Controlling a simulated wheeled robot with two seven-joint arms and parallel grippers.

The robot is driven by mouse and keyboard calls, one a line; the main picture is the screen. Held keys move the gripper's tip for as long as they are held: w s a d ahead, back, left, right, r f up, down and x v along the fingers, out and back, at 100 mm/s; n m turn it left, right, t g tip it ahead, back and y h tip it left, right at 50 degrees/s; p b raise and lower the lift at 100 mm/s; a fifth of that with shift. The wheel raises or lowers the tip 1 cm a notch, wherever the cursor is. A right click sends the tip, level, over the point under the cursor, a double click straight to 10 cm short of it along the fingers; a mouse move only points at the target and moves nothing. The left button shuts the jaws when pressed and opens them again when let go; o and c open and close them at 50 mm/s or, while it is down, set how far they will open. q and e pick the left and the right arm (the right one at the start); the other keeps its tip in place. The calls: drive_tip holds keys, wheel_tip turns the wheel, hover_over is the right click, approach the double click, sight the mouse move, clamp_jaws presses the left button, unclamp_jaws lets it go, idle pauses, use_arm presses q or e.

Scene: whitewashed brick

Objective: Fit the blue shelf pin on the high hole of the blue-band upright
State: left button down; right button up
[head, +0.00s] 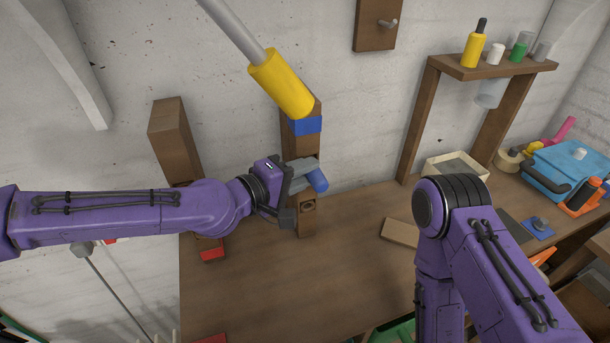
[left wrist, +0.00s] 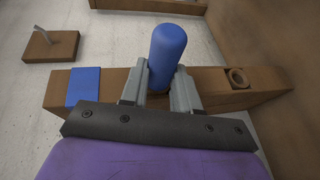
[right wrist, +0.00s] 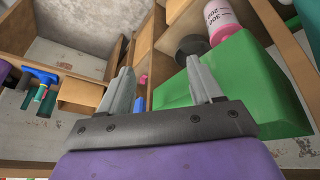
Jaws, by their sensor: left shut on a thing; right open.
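The blue-band upright (head: 301,145) is a brown wooden post against the wall, with a blue band (head: 307,125) near its top. The blue band (left wrist: 85,87) also shows in the left wrist view. My left gripper (head: 300,178) is shut on the blue shelf pin (head: 318,181), in front of the upright below the band. The pin (left wrist: 167,52) sticks out past the fingertips in the left wrist view. A round hole (left wrist: 238,77) in the upright is uncovered and empty. The higher hole is hidden; I cannot tell whether the pin is in it. My right gripper (right wrist: 160,88) is open and empty.
A yellow-ended rod (head: 280,85) hangs before the upright's top. Another brown upright (head: 172,140) stands to the left. A shelf (head: 490,68) with small bottles stands right. A green box (right wrist: 245,85) and a pink bottle (right wrist: 228,22) lie beyond my right gripper.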

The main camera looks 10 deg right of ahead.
use_arm(q)
drive_tip(key=shift+w, duration=0.1)
drive_tip(key=c, duration=0.8)
unclamp_jaws()
drive_tip(key=shift+o, duration=0.2)
drive_tip(key=shift+a, duration=0.1)
drive_tip(key=b+v, duration=0.2)
drive_tip(key=v, duration=0.8)
drive_tip(key=shift+a, duration=0.15)
